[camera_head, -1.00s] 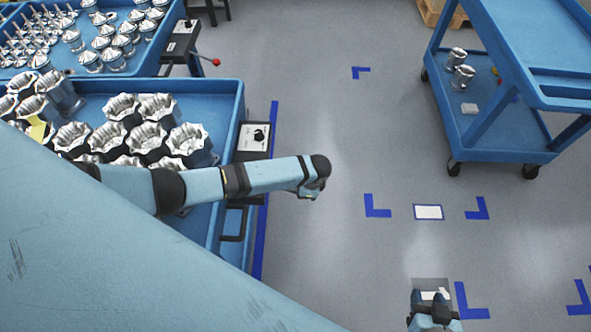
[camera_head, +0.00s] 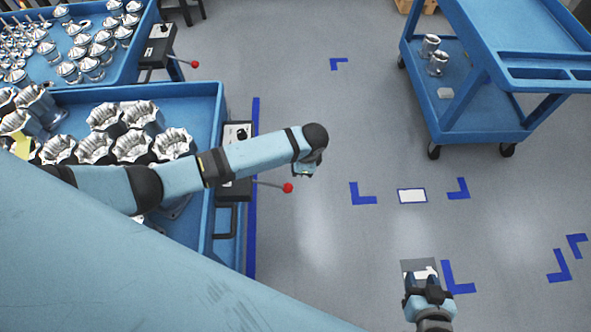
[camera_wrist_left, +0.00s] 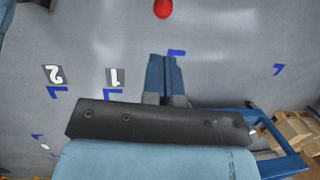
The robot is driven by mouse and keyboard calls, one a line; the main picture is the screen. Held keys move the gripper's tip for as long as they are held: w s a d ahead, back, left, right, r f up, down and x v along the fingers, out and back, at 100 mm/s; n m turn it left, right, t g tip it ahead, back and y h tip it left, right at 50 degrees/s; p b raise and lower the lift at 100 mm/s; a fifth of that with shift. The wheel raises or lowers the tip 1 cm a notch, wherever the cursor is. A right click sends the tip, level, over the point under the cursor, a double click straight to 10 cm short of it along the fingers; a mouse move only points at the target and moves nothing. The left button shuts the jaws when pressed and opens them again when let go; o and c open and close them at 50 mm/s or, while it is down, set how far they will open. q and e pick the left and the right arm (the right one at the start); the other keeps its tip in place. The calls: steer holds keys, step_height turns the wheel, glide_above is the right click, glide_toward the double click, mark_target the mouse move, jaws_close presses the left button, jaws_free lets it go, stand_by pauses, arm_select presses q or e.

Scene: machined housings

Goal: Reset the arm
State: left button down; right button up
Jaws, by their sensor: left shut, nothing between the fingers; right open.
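My left arm comes in from the left in the head view and reaches out past the blue housing bin. Its gripper (camera_head: 304,171) hangs at the arm's end over the floor, small and partly hidden by the wrist. In the left wrist view the two blue fingers (camera_wrist_left: 162,75) are together with nothing between them. My right gripper (camera_head: 428,281) is at the bottom of the head view, above the floor near a grey marker plate. It is open, and I see nothing held in it.
The blue bin (camera_head: 214,110) holds several machined housings. A lever with a red knob (camera_head: 288,188) sticks out near my left arm; the knob also shows in the left wrist view (camera_wrist_left: 162,8). A blue cart (camera_head: 470,118) stands at the upper right. Taped floor between is clear.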

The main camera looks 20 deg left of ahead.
stand_by(0.5)
arm_select(q)
steer(key=s+d+f+n+t+h, duration=0.2)
steer(key=s+d+n+t+h, duration=0.3)
steer(key=s+d, duration=0.4)
steer(key=s+a+r+n+t, duration=0.5)
steer(key=s+a+r+t, duration=0.1)
steer(key=s+a, duration=0.4)
steer(key=shift+r+h, duration=0.35)
steer(key=shift+h, duration=0.05)
